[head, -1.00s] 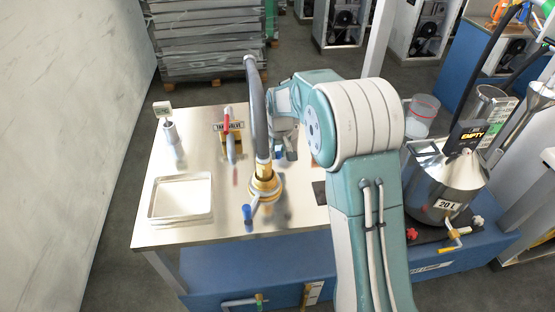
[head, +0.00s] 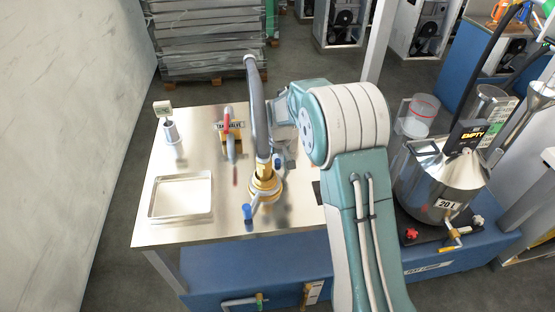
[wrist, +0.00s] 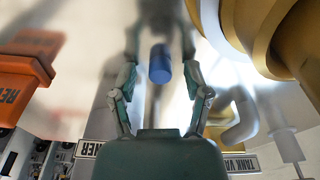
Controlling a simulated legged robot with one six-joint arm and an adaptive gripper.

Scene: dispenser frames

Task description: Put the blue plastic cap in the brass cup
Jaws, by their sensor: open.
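The blue plastic cap (wrist: 160,63) shows in the wrist view between the two fingers of my gripper (wrist: 160,42). The fingers are spread, with a visible gap on each side of the cap. In the head view the cap is a small blue spot (head: 277,163) beside my gripper (head: 287,158), which is partly hidden by my arm. A round brass piece (head: 264,190) stands on the steel table at the foot of a grey hose, left of my gripper. A large brass rim (wrist: 278,40) fills the wrist view's upper right. I cannot tell if this is the brass cup.
A shallow metal tray (head: 181,213) lies at the table's front left. A red-handled valve (head: 229,135) with a sign stands further back. A blue lever (head: 248,212) sticks out by the brass piece. A steel 20 L vessel (head: 440,190) is at the right.

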